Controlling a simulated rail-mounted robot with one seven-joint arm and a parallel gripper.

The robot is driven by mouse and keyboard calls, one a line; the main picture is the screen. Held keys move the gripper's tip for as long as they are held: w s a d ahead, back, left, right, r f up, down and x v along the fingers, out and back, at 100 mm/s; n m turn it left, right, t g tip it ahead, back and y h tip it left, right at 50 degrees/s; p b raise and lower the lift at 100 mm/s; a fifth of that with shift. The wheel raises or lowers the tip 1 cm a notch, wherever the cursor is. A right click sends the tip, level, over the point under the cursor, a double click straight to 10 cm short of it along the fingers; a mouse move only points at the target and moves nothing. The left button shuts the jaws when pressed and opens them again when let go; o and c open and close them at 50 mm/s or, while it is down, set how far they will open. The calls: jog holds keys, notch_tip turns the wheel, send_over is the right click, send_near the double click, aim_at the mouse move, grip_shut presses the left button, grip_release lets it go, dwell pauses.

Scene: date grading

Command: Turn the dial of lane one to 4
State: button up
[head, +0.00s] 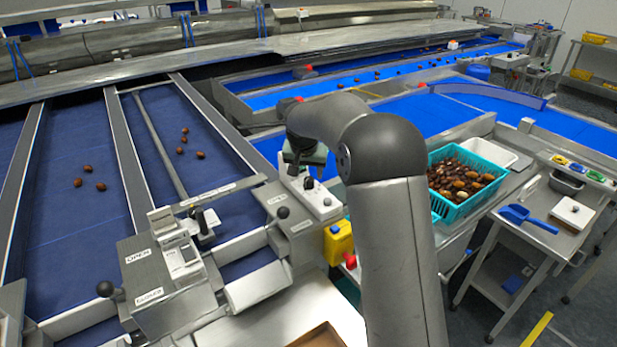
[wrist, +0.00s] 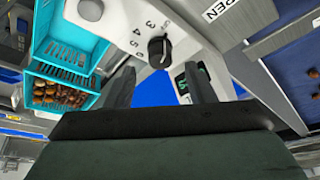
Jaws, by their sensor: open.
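The lane dial is a round black knob (wrist: 158,48) on a white panel, with printed numbers including 3, 4 and 5 beside it in the wrist view. In the head view my gripper (head: 304,160) hangs just above the panel, partly hidden by my arm.
A teal crate of dates (head: 464,187) stands right of my arm. A yellow box with a red button (head: 339,241) is below the panel. A lever box marked OPEN (head: 170,275) stands at left.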

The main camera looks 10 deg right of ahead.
aim_at(309, 179)
jog(key=shift+b+x, duration=0.35)
jog(key=shift+x, duration=1.3)
jog(key=c, duration=1)
